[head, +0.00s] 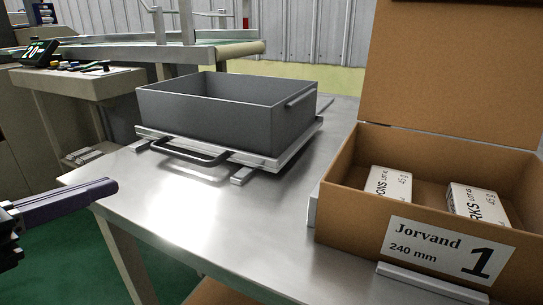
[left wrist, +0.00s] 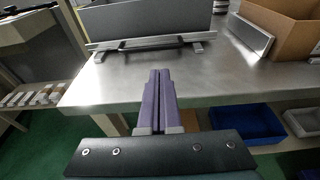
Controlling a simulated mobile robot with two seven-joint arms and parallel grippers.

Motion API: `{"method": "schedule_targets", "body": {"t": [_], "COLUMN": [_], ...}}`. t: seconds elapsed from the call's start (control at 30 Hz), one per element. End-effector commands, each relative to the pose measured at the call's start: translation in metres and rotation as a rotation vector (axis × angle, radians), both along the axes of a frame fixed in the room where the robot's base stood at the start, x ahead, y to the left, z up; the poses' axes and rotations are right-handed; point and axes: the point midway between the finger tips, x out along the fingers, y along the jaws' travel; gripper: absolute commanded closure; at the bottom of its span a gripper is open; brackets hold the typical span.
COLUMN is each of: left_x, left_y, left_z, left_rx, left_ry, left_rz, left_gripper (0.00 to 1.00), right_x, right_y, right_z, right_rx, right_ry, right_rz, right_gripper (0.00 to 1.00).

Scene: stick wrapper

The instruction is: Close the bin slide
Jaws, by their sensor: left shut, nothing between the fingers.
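A dark grey empty bin (head: 210,121) sits on a pale slide plate (head: 262,161) on the metal table. A dark bar handle (head: 188,154) sticks out from the plate's front edge. Short rail ends (head: 242,176) show below the plate. In the left wrist view the bin (left wrist: 150,20) and handle (left wrist: 150,42) are ahead at the top. My left gripper (head: 112,188) has purple fingers, is shut and empty, and is off the table's left front edge, apart from the handle. The fingers (left wrist: 160,75) point toward the handle in the left wrist view. My right gripper is not in view.
An open cardboard box (head: 345,205) with white packs stands on the right of the metal table (head: 250,220). The tabletop in front of the bin is clear. A conveyor (head: 180,52) and control panel (head: 80,68) are behind at left. A blue tray (left wrist: 247,124) is below the table.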

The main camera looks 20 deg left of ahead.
Motion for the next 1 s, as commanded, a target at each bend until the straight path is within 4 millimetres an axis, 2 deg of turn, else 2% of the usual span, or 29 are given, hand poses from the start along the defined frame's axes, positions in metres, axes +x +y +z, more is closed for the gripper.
{"method": "schedule_targets", "body": {"t": [0.3,0.6,0.8,1.0], "left_x": [0.058,0.100,0.115,0.118], "left_y": [-0.003,-0.006,-0.007,-0.008], "left_z": [-0.010,-0.020,-0.024,-0.024], "left_rx": [0.000,-0.002,-0.004,-0.005], "left_ry": [-0.004,-0.003,-0.001,0.000], "left_rz": [0.002,0.005,0.005,0.004], "left_gripper": [1.00,1.00,1.00,1.00], "right_x": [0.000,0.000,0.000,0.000], "right_y": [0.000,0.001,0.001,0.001], "right_z": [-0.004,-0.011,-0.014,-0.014], "right_rx": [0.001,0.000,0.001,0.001], "right_ry": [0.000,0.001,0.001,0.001], "right_rz": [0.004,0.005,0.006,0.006], "right_gripper": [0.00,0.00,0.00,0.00]}}
